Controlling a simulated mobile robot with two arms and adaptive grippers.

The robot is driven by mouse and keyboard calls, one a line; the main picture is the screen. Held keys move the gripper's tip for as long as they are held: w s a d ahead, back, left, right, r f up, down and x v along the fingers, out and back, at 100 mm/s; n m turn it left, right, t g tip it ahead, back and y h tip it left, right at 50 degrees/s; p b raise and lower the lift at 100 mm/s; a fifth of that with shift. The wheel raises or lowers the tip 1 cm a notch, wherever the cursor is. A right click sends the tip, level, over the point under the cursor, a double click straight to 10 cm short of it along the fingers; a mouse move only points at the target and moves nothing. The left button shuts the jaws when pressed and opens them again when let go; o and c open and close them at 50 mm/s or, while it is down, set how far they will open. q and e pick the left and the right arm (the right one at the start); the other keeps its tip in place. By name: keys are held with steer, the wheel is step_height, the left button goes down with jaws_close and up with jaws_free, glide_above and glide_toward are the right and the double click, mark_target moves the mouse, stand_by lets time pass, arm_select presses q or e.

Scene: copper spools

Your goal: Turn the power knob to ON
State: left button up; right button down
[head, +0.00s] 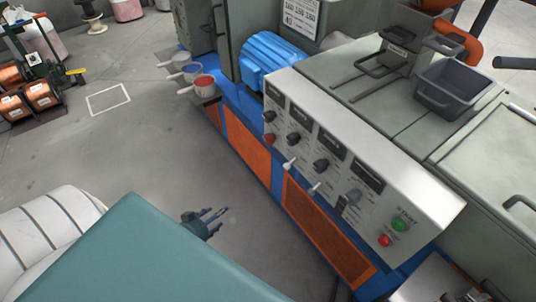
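The sloped white control panel (425,208) runs along the machine's front at the centre right. It carries a red knob (270,138), a black knob (269,116) above it, two more black knobs (294,138) (320,165) and a grey knob (354,196). The labels are too small to read, so I cannot tell which is the power knob or its setting. My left gripper (217,219) is low in front of the machine, apart from the panel, its fingers spread and empty. Its arm is mostly hidden behind a teal surface. I cannot make out my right gripper.
A green button (401,224) and a red button (385,240) sit at the panel's near end. White levers (289,163) stick out from its lower edge. A blue motor (268,58) stands beyond, and a dark tray (450,87) is on top.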

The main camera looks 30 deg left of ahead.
arm_select(q)
steer(key=w+a+r+t+b, duration=0.3)
steer(key=w+r, duration=0.1)
steer(key=w, duration=0.3)
arm_select(e)
steer(key=w+f+b, duration=0.5)
steer(key=w, duration=0.1)
arm_select(q)
steer(key=m+t+h+b, duration=0.3)
steer(key=m+h, duration=0.2)
steer(key=h, duration=0.3)
glide_toward(266, 141)
steer(key=b+x, duration=0.1)
steer(key=x, duration=0.7)
steer(key=shift+w+f, duration=0.2)
steer(key=shift+w, duration=0.05)
steer(key=shift+w+d, duration=0.2)
steer(key=shift+w, duration=0.35)
arm_select(e)
steer(key=w+a+r+t, duration=0.1)
steer(key=w+r, duration=0.2)
steer(key=r, duration=0.1)
steer(key=shift+w+a+r, duration=0.25)
steer(key=shift+w, duration=0.1)
arm_select(q)
steer(key=c, duration=1.1)
